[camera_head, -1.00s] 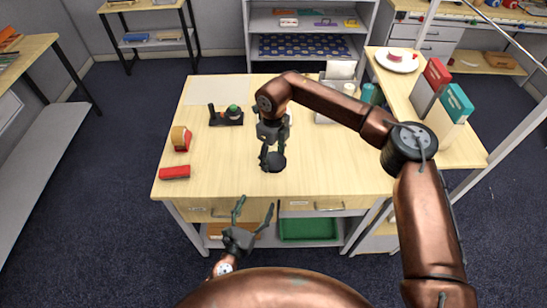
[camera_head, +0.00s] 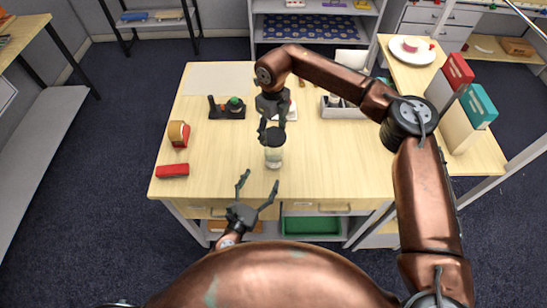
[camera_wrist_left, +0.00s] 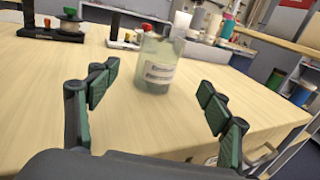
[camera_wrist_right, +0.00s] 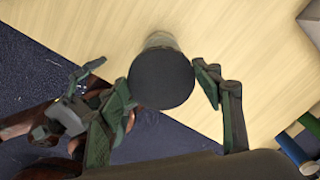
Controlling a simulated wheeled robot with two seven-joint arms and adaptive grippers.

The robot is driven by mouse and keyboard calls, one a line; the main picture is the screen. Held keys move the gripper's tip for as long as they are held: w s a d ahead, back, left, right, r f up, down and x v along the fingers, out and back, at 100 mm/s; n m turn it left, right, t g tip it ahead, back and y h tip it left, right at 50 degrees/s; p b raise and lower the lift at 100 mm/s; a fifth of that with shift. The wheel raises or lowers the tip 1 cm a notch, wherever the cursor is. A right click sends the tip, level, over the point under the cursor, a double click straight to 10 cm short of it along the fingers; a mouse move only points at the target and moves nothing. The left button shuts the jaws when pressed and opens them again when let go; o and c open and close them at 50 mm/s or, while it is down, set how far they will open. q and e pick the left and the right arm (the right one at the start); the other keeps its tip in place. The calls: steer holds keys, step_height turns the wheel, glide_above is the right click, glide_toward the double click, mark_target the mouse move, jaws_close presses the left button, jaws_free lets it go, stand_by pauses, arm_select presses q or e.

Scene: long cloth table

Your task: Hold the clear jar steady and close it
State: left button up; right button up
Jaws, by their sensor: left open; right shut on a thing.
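The clear jar (camera_head: 274,157) stands upright on the table. The left wrist view shows it ahead, with a pale label on its side (camera_wrist_left: 158,72). My right gripper (camera_head: 270,124) is shut on the round black lid (camera_head: 272,138), which covers the jar's top from the head view. In the right wrist view the lid (camera_wrist_right: 161,78) hides most of the jar. The left wrist view shows no lid on the jar's top; the lid is out of that picture. My left gripper (camera_head: 258,190) is open and empty at the table's front edge, its fingers pointing toward the jar.
A red block (camera_head: 172,171) and a red-and-yellow item (camera_head: 179,133) lie at the table's left. A dark holder with a green-topped part (camera_head: 227,107) stands behind them. A grey tray (camera_head: 343,106) stands back right. The table right of the jar is clear.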

arm_select(q)
steer(key=shift+w+d, duration=0.15)
steer(key=shift+w, duration=0.25)
arm_select(e)
steer(key=shift+w+d+f, duration=0.1)
steer(key=shift+w+f, duration=0.05)
arm_select(q)
glide_toward(274, 154)
steer(key=w+d+r, duration=0.1)
steer(key=w, duration=0.1)
steer(key=w+d+r, duration=0.1)
steer(key=w+r, duration=0.1)
steer(key=w+d+r, duration=0.1)
steer(key=w+d, duration=0.1)
steer(key=shift+r, duration=0.35)
arm_select(e)
steer(key=shift+w, duration=0.1)
arm_select(q)
steer(key=shift+c, duration=0.3)
steer(key=c, duration=1.8)
steer(key=shift+o, duration=0.2)
arm_select(e)
steer(key=shift+f, duration=2.5)
